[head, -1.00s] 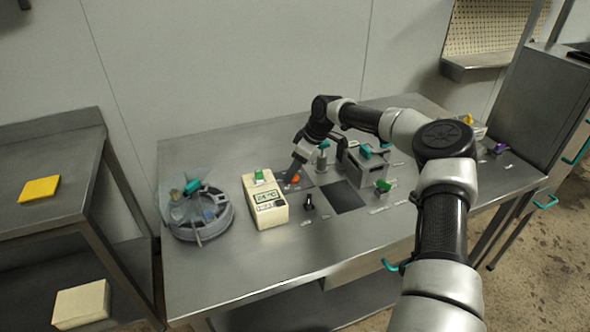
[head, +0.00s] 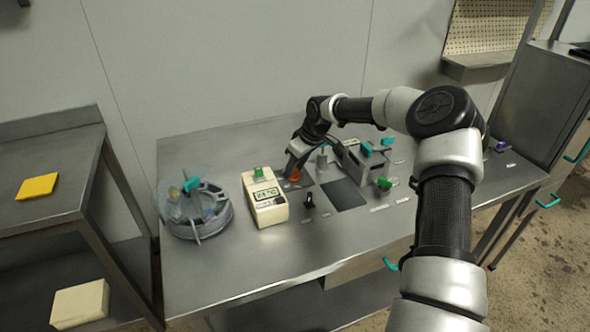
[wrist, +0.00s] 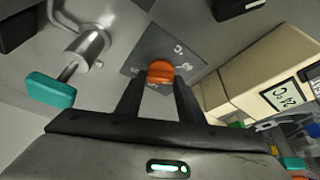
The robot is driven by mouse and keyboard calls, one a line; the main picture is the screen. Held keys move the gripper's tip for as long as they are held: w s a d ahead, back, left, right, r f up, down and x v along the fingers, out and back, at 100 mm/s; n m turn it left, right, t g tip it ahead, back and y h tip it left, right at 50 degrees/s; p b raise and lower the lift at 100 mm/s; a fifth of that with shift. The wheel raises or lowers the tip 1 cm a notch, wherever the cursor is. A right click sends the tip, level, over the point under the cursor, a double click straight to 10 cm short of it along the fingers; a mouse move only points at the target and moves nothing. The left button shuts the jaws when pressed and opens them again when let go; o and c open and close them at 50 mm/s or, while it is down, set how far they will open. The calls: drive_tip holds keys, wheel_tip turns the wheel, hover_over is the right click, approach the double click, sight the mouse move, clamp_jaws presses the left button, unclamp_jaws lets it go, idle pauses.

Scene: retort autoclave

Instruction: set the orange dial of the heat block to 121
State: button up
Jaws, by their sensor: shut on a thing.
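The orange dial (wrist: 160,72) sits on a dark square plate (wrist: 150,50) with pale marks at its edge, too small to read for certain. My gripper (wrist: 158,88) is shut on the dial, with one finger on each side of it in the wrist view. In the head view the dial (head: 293,175) shows just below my gripper (head: 291,172), right of the cream box. The pointer setting of the dial cannot be made out.
The cream box (head: 265,205) with a display and green top stands close left of the dial. A round metal basket (head: 197,222) is further left. A metal post with a teal handle (wrist: 50,90) stands near my gripper. A small black lever (head: 309,201) is in front.

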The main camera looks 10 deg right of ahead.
drive_tip(key=m+b, duration=0.1)
drive_tip(key=m, duration=0.1)
drive_tip(key=m+h+b, duration=0.1)
drive_tip(key=m+b, duration=0.1)
drive_tip(key=m+t+h+b, duration=0.1)
drive_tip(key=m, duration=0.1)
drive_tip(key=shift+a+f+m, duration=0.1)
drive_tip(key=shift+a+m, duration=0.15)
drive_tip(key=shift+m, duration=0.05)
drive_tip(key=m+h+b, duration=0.2)
drive_tip(key=m, duration=0.3)
drive_tip(key=shift+a+b, duration=0.2)
drive_tip(key=shift+b, duration=0.2)
drive_tip(key=m+h, duration=0.1)
drive_tip(key=m, duration=0.1)
drive_tip(key=m+g+h, duration=0.1)
drive_tip(key=m, duration=0.2)
drive_tip(key=shift+a+r+p, duration=0.1)
drive_tip(key=shift+r+p, duration=0.1)
drive_tip(key=shift+p, duration=0.1)
drive_tip(key=shift+w+m+g+h+p, duration=0.15)
drive_tip(key=shift+m+g+p, duration=0.3)
drive_tip(key=shift+m, duration=0.55)
drive_tip(key=shift+m+g+h+p, duration=0.3)
drive_tip(key=shift+m+p, duration=0.2)
drive_tip(key=shift+m, duration=0.5)
drive_tip(key=shift+f, duration=0.1)
drive_tip(key=o, duration=1.1)
drive_tip(key=shift+c, duration=0.2)
